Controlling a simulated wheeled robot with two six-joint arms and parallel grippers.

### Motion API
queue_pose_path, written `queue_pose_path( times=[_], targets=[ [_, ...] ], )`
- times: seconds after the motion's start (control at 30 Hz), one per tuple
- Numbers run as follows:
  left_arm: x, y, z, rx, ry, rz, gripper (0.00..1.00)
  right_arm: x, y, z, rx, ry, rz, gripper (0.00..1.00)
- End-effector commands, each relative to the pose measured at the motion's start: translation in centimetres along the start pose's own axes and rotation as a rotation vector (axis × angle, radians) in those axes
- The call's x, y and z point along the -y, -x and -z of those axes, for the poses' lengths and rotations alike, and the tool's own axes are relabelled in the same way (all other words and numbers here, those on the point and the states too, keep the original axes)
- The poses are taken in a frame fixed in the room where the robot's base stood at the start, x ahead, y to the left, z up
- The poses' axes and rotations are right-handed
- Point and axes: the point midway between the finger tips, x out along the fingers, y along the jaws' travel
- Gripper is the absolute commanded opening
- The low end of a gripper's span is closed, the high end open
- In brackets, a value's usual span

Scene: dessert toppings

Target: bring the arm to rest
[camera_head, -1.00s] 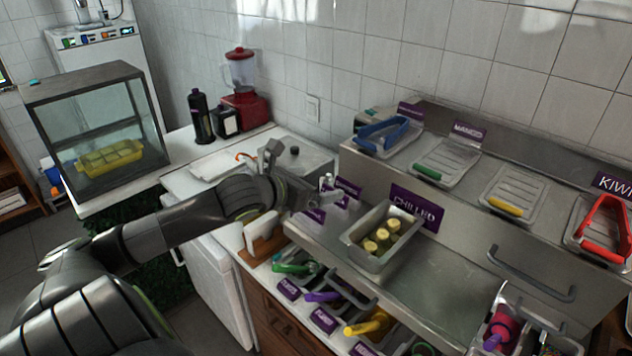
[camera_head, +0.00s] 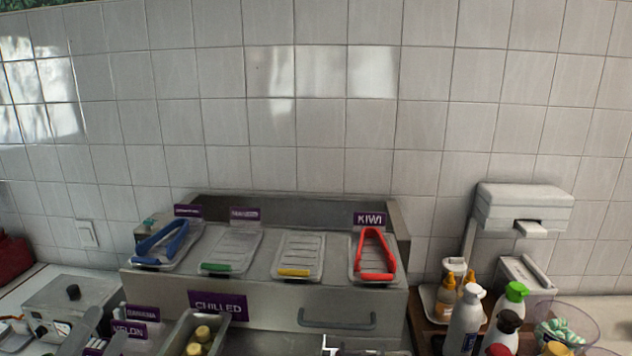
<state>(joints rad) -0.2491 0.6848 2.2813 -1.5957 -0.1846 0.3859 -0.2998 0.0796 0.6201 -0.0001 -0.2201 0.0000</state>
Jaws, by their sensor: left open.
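My left gripper (camera_head: 108,323) shows only at the bottom left edge of the head view. Two grey fingers stand apart there with nothing visible between them, in front of the purple fruit labels. The rest of that gripper and its arm are cut off by the lower edge. My right gripper is not seen.
A metal counter unit carries trays with blue tongs (camera_head: 162,243) and red tongs (camera_head: 375,252). A chilled bin (camera_head: 180,334) holds yellow pieces near the gripper. A steel box (camera_head: 70,300) stands at left. Bottles (camera_head: 465,320) and a bowl (camera_head: 590,325) crowd the right.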

Motion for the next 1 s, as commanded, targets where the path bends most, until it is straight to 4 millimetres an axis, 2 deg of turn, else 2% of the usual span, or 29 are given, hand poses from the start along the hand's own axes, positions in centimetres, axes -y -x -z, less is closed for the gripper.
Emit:
queue_pose_path(
  times=[0.13,0.23,0.33,0.43,0.57,0.7,0.83,0.97,1.0],
  targets=[
    [-1.0,2.9,-3.5,0.306,0.274,-0.015,0.97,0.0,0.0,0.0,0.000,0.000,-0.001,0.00],
    [-3.1,5.7,-5.4,0.521,0.442,-0.070,0.97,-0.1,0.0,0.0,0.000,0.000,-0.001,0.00],
    [-5.9,9.2,-6.3,0.733,0.602,-0.162,0.97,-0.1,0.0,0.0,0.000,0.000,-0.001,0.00],
    [-9.1,13.3,-5.8,0.936,0.754,-0.293,0.97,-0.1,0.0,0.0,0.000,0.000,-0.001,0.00],
    [-12.8,18.9,-3.0,1.167,0.937,-0.513,0.97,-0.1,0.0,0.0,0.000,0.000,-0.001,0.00],
    [-15.2,24.1,1.9,1.336,1.101,-0.775,0.97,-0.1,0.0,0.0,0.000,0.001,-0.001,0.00],
    [-15.7,27.6,6.6,1.425,1.221,-1.007,0.97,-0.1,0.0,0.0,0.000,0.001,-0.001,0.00],
    [-15.0,30.4,11.3,1.464,1.328,-1.237,0.97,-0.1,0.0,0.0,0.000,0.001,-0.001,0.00],
    [-16.1,30.9,12.0,1.466,1.335,-1.270,0.97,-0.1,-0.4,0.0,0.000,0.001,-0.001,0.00]
  ],
)
